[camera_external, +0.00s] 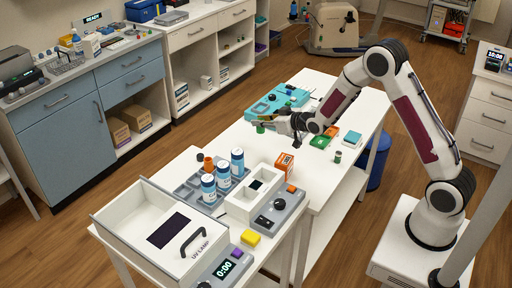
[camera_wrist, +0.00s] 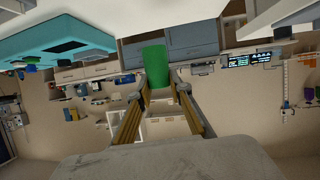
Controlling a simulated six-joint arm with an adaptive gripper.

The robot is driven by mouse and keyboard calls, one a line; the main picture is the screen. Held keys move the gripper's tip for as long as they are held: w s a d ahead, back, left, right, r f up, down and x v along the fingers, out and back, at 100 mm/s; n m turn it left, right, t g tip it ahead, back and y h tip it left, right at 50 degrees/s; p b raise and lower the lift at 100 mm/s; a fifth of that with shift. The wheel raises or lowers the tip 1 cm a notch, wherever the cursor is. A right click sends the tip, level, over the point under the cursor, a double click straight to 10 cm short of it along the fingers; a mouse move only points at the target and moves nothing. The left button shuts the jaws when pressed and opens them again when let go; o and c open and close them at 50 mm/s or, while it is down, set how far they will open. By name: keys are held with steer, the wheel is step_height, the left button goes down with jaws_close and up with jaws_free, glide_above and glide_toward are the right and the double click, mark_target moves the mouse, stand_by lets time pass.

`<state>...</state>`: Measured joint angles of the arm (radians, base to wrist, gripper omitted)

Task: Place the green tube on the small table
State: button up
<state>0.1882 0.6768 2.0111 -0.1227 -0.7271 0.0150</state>
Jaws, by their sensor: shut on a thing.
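The green tube (camera_wrist: 155,66) is between the fingertips of my gripper (camera_wrist: 158,92) in the wrist view. My gripper (camera_external: 272,124) is shut on it. In the external view the green tube (camera_external: 260,128) shows small at the gripper's tip, above the long white table (camera_external: 262,150). A second white table (camera_external: 277,262) stands in front of it, at the near side. I cannot tell which of them is the small table.
A turquoise device (camera_external: 276,100) sits behind my gripper. Several blue-and-white bottles (camera_external: 223,174) stand in a grey rack nearer the camera.

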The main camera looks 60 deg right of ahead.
steer(key=s+a+r+n+y, duration=0.1)
steer(key=s+a+r, duration=0.7)
steer(key=s+a, duration=0.2)
steer(key=shift+a, duration=0.5)
steer(key=shift+s, duration=0.1)
steer(key=s+d+f+m+h, duration=0.1)
steer(key=d+f, duration=0.2)
steer(key=d, duration=0.9)
steer(key=s+d+f+m+h, duration=0.1)
steer(key=d+f, duration=0.3)
steer(key=d, duration=0.8)
steer(key=shift+s+d+f+m+h, duration=0.2)
steer(key=shift+s+f+m+h, duration=0.1)
steer(key=shift+m, duration=0.1)
steer(key=shift+f, duration=0.1)
